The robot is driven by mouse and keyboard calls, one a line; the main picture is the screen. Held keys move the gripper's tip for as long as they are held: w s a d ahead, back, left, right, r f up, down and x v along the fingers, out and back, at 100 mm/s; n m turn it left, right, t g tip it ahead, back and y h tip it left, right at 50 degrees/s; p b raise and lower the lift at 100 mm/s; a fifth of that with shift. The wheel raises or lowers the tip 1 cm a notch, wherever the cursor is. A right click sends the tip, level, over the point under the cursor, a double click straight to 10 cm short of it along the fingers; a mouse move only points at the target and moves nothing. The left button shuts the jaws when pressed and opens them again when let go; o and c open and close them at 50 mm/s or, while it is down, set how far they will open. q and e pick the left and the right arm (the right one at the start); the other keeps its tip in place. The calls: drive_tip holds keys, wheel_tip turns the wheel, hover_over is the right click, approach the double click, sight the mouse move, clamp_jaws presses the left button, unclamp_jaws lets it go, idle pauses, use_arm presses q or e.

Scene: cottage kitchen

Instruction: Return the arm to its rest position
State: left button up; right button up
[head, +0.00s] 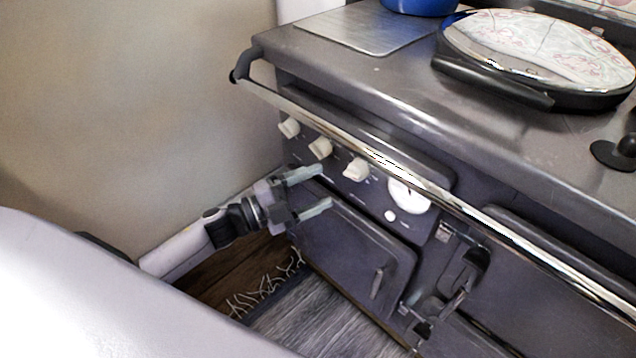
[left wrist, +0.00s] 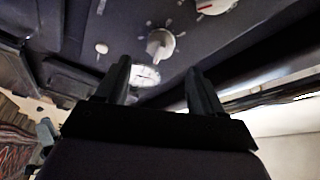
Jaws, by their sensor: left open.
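My left arm comes in from the left in the head view. Its gripper (head: 318,190) is open and empty, with the two fingers apart, in front of the stove's knob panel and the upper edge of a small oven door (head: 345,240). In the left wrist view the two dark fingers (left wrist: 163,85) stand apart with nothing between them but the view of the panel. A cream knob (left wrist: 160,45) shows beyond the fingertips. I cannot tell whether the fingers touch the stove. My right gripper is not in view.
A chrome rail (head: 370,150) runs along the front of the dark stove (head: 330,52), above the gripper. Several cream knobs (head: 320,148) and a white dial (head: 408,196) are on the panel. A beige wall (head: 140,90) is at the left. A fringed grey rug (head: 310,320) lies below.

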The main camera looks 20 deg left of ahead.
use_arm(q)
drive_tip(key=s+d+f+n+g+y, duration=0.25)
drive_tip(key=s+f+n+y, duration=0.9)
drive_tip(key=s+n, duration=0.6)
wheel_tip(320, 180, up, 12)
drive_tip(key=s+a+n+g+h+p, duration=0.1)
drive_tip(key=s+p, duration=0.1)
drive_tip(key=p, duration=1.5)
drive_tip(key=shift+a+r, duration=0.25)
drive_tip(key=shift+g, duration=0.25)
